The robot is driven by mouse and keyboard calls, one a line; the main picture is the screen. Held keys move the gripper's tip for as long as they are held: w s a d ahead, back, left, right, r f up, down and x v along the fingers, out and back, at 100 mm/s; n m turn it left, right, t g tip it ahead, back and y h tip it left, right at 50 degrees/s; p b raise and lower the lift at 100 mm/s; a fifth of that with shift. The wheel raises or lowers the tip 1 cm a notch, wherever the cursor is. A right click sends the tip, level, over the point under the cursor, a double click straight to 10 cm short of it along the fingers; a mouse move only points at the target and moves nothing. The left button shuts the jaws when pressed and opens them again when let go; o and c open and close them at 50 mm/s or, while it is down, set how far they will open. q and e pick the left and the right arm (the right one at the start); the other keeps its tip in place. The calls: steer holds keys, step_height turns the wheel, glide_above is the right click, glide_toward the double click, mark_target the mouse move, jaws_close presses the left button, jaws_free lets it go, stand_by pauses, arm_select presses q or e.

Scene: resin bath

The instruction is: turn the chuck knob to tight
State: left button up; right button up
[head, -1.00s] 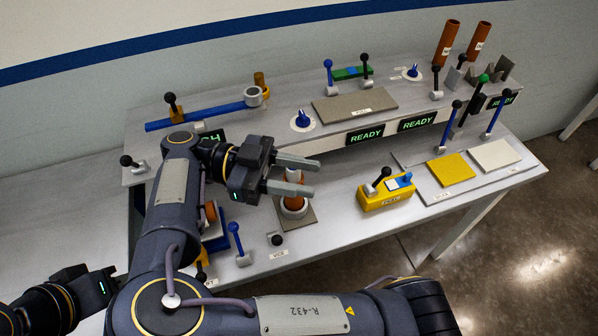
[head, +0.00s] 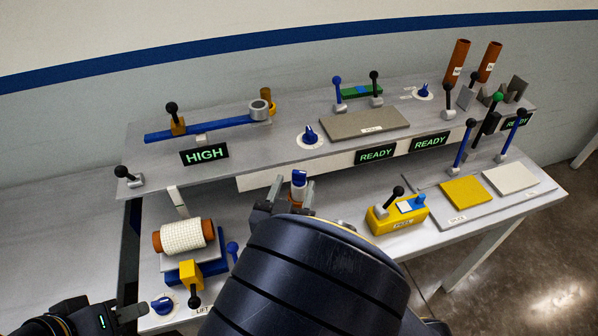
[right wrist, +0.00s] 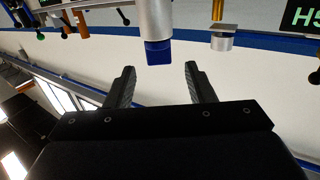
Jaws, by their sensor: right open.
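A blue-capped knob on a pale upright cylinder (head: 299,177) stands near the bench's middle; no label on it can be read, so I cannot confirm it is the chuck knob. In the right wrist view its blue end (right wrist: 158,52) and silver body (right wrist: 154,18) lie just beyond and between the fingertips. My right gripper (head: 293,188) is open, with a finger to each side of the knob and no clear contact. It also shows in the right wrist view (right wrist: 159,69). My forearm hides the cylinder's base. My left gripper (head: 128,313) is at the lower left, partly cut off.
Other blue dials sit on the raised shelf (head: 310,135) and the lower left (head: 162,305). A white-wrapped roll (head: 184,237) is left of my right arm. A yellow box with a black lever (head: 398,212) stands to the right. A sign (head: 204,154) reads HIGH.

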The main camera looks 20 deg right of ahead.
mark_target(298, 175)
steer(key=x, duration=0.5)
